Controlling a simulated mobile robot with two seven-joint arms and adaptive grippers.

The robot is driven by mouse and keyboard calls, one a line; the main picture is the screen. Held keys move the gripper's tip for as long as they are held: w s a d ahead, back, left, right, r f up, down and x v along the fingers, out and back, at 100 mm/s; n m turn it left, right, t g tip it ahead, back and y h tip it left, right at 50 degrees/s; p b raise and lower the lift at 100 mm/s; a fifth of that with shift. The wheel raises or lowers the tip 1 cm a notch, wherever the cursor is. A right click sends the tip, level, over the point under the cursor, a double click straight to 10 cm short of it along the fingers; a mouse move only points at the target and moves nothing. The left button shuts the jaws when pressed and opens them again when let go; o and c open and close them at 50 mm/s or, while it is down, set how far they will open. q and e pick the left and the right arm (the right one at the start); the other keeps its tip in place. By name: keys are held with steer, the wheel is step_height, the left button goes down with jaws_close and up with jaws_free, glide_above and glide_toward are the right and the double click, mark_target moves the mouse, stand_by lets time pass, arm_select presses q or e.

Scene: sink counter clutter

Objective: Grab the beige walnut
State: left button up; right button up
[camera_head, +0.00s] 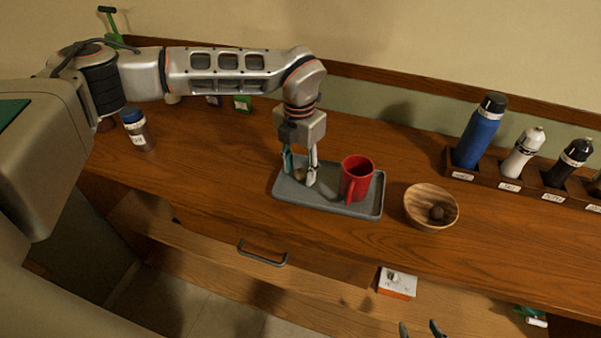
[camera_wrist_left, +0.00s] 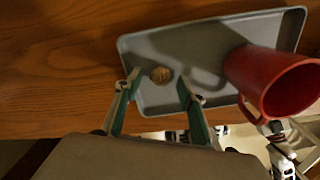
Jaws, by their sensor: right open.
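The beige walnut (camera_head: 299,174) lies on the left part of a grey tray (camera_head: 350,208), partly hidden by my fingers. In the left wrist view the walnut (camera_wrist_left: 160,74) sits between the two fingertips, with a gap on each side. My left gripper (camera_head: 300,181) points down over the tray, open around the walnut; it also shows in the left wrist view (camera_wrist_left: 159,82). My right gripper (camera_head: 421,329) is open at the bottom edge of the head view, away from the tray, and only its fingertips show.
A red mug (camera_head: 356,178) stands on the tray, right of my left gripper. A wooden bowl (camera_head: 417,192) with a dark round nut (camera_head: 436,213) stands right of the tray. Bottles, including a blue one (camera_head: 480,131), stand in a rack at the right. A jar (camera_head: 138,131) stands at the left.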

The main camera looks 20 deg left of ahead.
arm_select(q)
steer(key=c, duration=0.8)
steer(key=shift+c, duration=0.2)
steer(key=shift+r, duration=0.1)
